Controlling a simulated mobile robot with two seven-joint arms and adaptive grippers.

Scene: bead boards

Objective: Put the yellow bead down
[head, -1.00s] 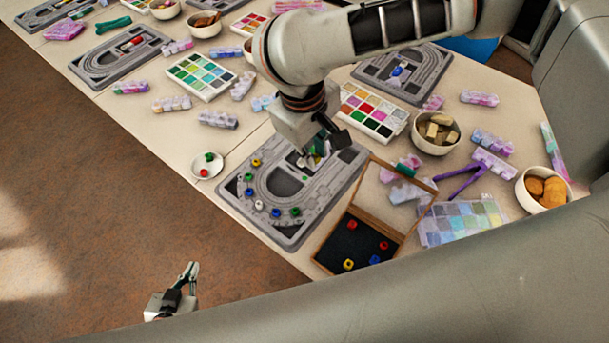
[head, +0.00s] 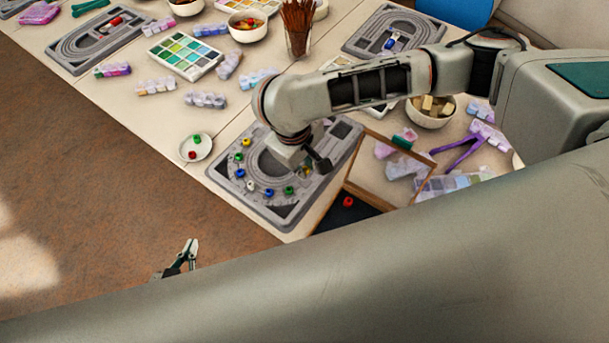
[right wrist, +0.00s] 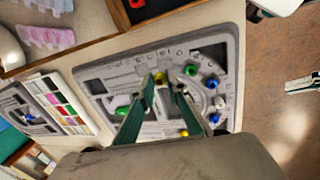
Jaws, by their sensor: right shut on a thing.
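My right gripper (right wrist: 168,82) is shut on the yellow bead (right wrist: 160,78), low over the grey bead board (right wrist: 232,60). In the head view the right gripper (head: 312,168) is at the board's (head: 222,172) right side, and the held bead cannot be made out there. Green, blue and white beads lie along the board's curved channel. The green bead (right wrist: 191,69) lies closest to the held one. Another yellow bead (head: 246,143) lies at the channel's far end. Whether the held bead touches the board is unclear. My left gripper (head: 188,252) is away from the table, its fingers too small to judge.
A wood-framed tray (head: 375,196) with a red bead (head: 347,202) stands right of the board. A white dish (head: 208,147) with red and green beads lies to its left. A colour palette (head: 168,62) and bead boxes lie behind. My arm hides the near right.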

